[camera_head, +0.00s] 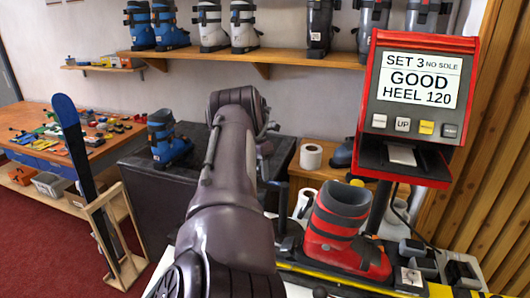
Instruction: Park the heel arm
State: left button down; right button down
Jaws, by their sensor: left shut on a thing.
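A red and grey ski boot (335,235) stands on the bench tester, its toe to the right and its heel to the left. My left arm reaches up from the bottom middle and bends down again. Its gripper (285,236) is at the heel side of the boot, partly behind my own forearm. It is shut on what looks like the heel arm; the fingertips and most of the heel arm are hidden. The red tester display (417,85) reads "SET 3 NO SOLE", "GOOD", "HEEL 120". My right gripper is not in view.
A blue boot (167,140) stands on a dark cabinet (150,195). A blue ski (75,150) leans in a wooden stand (118,235). A paper roll (311,157) sits behind the tester. Boots line the wall shelf (280,55). Red floor (45,240) is open at left.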

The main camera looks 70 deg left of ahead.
pick_arm(q)
jog(key=shift+w+a+r, duration=0.1)
jog(key=shift+r, duration=0.1)
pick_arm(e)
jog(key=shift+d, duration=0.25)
pick_arm(q)
jog(key=c, duration=1.4)
grip_release()
jog(key=o, duration=0.4)
jog(key=shift+f, duration=0.15)
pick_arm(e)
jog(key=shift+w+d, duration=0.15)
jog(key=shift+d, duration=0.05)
pick_arm(q)
jog(key=r+b, duration=0.1)
jog(key=r, duration=0.2)
jog(key=a+r+b, duration=0.1)
jog(key=r, duration=0.2)
jog(key=shift+s+a+r, duration=0.15)
jog(key=shift+s+r, duration=0.05)
jog(key=shift+r, duration=0.1)
jog(key=shift+r+b, duration=0.3)
jog(key=shift+r, duration=0.2)
jog(key=shift+a, duration=0.1)
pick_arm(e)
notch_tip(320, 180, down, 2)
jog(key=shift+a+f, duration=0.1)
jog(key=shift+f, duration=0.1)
